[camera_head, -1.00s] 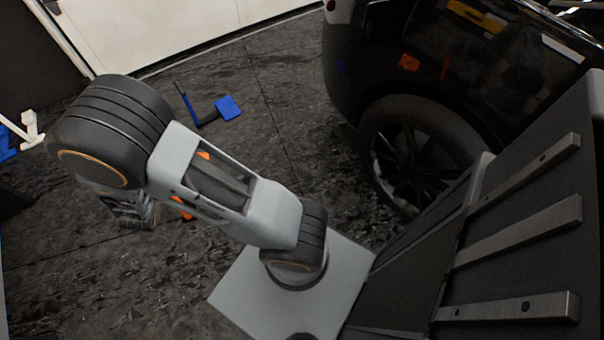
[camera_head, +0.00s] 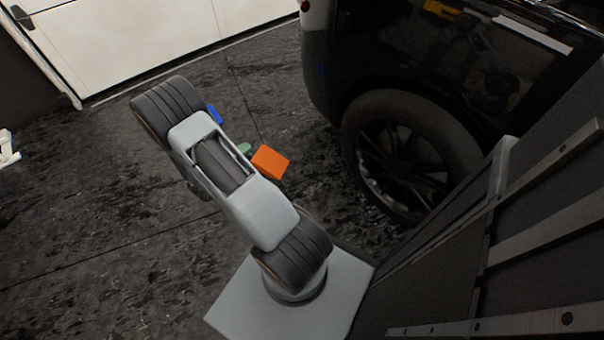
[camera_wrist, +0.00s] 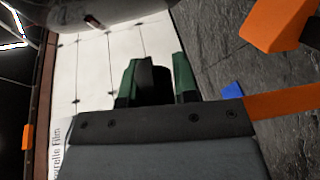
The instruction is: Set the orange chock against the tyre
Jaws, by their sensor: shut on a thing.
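The orange chock (camera_head: 270,162) shows as a block beside my arm in the head view, left of the tyre (camera_head: 440,114) with floor visible between them. In the wrist view an orange block (camera_wrist: 275,22) is at the upper right and an orange bar (camera_wrist: 285,104) at the right edge. My gripper (camera_wrist: 156,82) has green fingers closed on a dark part between them, which appears to be the chock's grip. In the head view only a green fingertip (camera_head: 243,149) shows; my arm hides the rest.
The black car (camera_head: 400,50) stands at the upper right, its wheel facing the open floor (camera_head: 110,225). A blue object (camera_head: 215,113) shows partly behind my arm. A white door (camera_head: 130,40) is at the back left.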

